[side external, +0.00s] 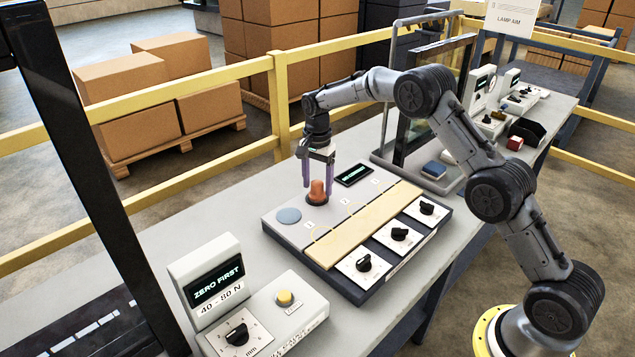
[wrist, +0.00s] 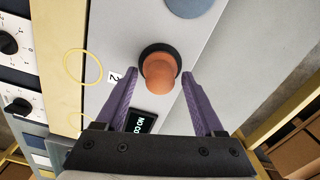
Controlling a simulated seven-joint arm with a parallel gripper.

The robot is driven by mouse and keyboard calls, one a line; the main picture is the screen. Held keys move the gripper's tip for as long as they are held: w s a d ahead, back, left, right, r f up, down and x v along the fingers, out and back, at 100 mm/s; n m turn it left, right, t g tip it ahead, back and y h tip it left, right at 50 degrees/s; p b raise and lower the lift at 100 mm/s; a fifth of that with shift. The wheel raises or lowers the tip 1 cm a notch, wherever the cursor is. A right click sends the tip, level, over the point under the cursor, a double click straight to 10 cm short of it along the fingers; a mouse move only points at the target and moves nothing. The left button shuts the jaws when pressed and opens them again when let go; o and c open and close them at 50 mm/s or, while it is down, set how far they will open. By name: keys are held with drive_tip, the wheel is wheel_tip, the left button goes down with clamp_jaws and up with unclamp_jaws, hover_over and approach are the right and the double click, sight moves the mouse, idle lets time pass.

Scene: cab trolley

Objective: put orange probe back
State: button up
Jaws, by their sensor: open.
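The orange probe (side external: 317,192) stands upright in a dark round seat (side external: 317,201) on the grey panel (side external: 275,232), near its back edge. In the wrist view the orange probe (wrist: 160,74) shows end-on, with the dark ring around its base. My gripper (side external: 318,186) points down over it, its two purple fingers apart. In the wrist view my gripper (wrist: 160,76) has one fingertip on each side of the probe, with a visible gap at both sides. The jaws are open and hold nothing.
The panel has a blue-grey disc (side external: 289,215), a small display (side external: 353,174), a tan strip (side external: 365,225) and several black knobs (side external: 399,234). A "ZERO FIRST" display box (side external: 213,281) stands front left. A glass-sided frame (side external: 425,110) stands behind right. Bare table lies left of the panel.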

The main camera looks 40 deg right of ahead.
sight(318, 182)
wheel_tip(318, 182, up, 13)
drive_tip(key=s+a+r+n+t, duration=0.1)
drive_tip(key=s+a+r+n, duration=0.15)
drive_tip(key=s+r, duration=0.45)
drive_tip(key=s+a+r+n+t, duration=0.1)
drive_tip(key=s+r+n, duration=0.2)
drive_tip(key=s, duration=0.3)
drive_tip(key=s+a+r+n+t, duration=0.1)
drive_tip(key=s+r+n, duration=0.15)
drive_tip(key=s, duration=0.45)
drive_tip(key=s+f+n+t, duration=0.1)
drive_tip(key=s+f+n, duration=0.2)
drive_tip(key=s, duration=0.7)
drive_tip(key=s+a+f+n+t, duration=0.1)
drive_tip(key=s+f+n, duration=0.2)
drive_tip(key=s, duration=0.7)
drive_tip(key=shift+s+f+n+t, duration=0.2)
drive_tip(key=shift+s+n+t, duration=0.1)
drive_tip(key=shift+s+n, duration=0.15)
drive_tip(key=shift+a, duration=0.1)
